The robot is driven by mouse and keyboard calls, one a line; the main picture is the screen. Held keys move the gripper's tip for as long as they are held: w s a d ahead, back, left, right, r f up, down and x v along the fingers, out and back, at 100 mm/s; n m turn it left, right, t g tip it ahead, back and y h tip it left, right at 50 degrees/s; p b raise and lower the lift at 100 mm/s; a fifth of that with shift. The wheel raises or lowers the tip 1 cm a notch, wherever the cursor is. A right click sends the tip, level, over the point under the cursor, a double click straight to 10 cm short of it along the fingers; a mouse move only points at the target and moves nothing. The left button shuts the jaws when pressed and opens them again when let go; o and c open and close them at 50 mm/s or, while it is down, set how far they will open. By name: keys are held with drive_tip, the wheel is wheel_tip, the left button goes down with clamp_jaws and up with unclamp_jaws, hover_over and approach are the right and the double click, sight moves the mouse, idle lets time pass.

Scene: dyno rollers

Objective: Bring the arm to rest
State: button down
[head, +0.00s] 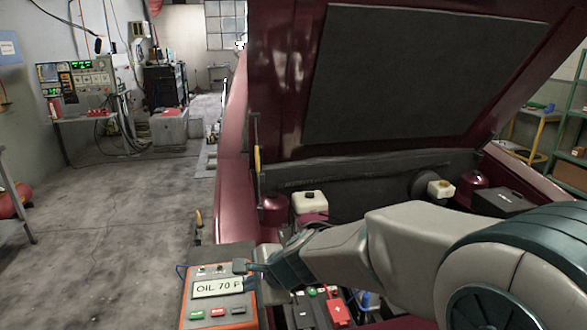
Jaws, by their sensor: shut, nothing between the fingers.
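My arm (400,245) reaches in from the right across the engine bay of a dark red car. Its end, my gripper (242,267), is at the upper right of an orange and grey box (232,299) whose display reads "OIL 70 F". The gripper is shut and looks empty. It overlaps the box's top edge in the picture; whether it touches the box I cannot tell. The arm hides much of the engine bay.
The raised hood (415,80) hangs over the arm. A white reservoir (310,203) and a red clamp (338,311) are close around the arm. The concrete floor (110,240) on the left is open, with an instrument bench (88,119) beyond.

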drive_tip(key=s+d+n+g+h, duration=0.1)
drive_tip(key=s+d+n+h, duration=0.2)
drive_tip(key=d, duration=0.9)
drive_tip(key=s+d+r+n+g+h, duration=0.1)
drive_tip(key=s+d+n+h, duration=0.3)
drive_tip(key=s+d+n, duration=0.6)
drive_tip(key=s+d, duration=0.3)
drive_tip(key=s, duration=0.1)
drive_tip(key=shift+s+d, duration=0.2)
drive_tip(key=shift+d, duration=0.1)
drive_tip(key=shift+r, duration=0.15)
